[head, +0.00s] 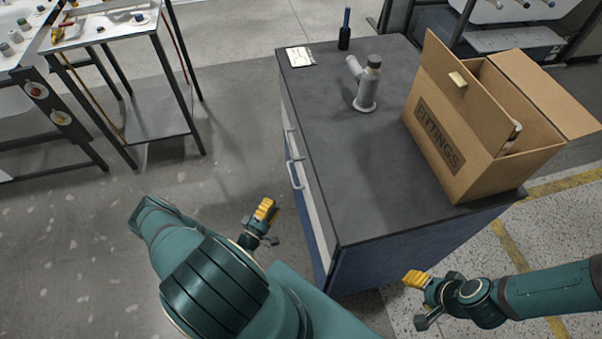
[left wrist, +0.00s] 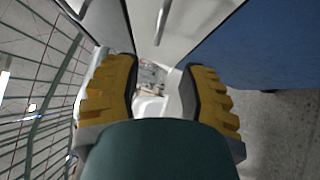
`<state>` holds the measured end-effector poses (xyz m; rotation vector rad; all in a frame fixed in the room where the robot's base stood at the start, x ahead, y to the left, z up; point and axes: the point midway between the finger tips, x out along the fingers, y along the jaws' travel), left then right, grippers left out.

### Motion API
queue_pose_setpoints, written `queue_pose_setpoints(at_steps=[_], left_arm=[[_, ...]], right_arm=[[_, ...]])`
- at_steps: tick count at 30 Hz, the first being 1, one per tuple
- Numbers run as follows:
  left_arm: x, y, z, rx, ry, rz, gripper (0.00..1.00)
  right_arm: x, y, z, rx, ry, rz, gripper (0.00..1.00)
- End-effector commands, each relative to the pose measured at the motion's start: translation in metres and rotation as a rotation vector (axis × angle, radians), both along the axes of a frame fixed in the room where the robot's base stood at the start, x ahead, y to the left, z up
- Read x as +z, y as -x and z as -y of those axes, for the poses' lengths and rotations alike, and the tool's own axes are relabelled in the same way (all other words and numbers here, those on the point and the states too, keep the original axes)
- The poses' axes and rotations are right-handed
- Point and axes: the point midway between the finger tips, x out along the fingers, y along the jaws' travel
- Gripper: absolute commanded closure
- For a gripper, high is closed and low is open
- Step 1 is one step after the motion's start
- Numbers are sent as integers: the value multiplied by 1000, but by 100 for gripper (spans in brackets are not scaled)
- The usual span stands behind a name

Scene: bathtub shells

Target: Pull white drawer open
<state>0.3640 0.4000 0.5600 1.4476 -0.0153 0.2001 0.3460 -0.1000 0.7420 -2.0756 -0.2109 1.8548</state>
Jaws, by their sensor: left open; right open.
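The cabinet (head: 350,130) has a dark top and blue sides. Its white drawer front (head: 318,222) shows as a narrow, steeply angled strip on the left side, with a pale bar handle (head: 295,175). No gap at the drawer is clear from here. My left gripper (head: 264,212) is left of the drawer front, apart from the handle. In the left wrist view its two yellow fingers are spread (left wrist: 160,88), with nothing gripped between them; a white panel (left wrist: 195,22) and a metal bar lie beyond. My right gripper (head: 424,296) is open and empty near the cabinet's front right corner.
A metal-legged table (head: 155,105) stands at the upper left. Floor left of the cabinet is clear.

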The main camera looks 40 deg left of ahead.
Motion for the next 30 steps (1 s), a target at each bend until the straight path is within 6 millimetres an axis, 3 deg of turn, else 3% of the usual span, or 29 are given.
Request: queue_pose_setpoints(at_steps=[18, 24, 30], left_arm=[[14, -109, -11, -10, 0, 2, 59], [17, -127, -14, -9, 1, 1, 59], [18, -131, -14, -9, 2, 0, 59]], right_arm=[[-18, -4, 1, -2, 2, 9, 46], [-22, -4, 1, -3, 2, 10, 46], [-22, -4, 1, -2, 3, 11, 46]])
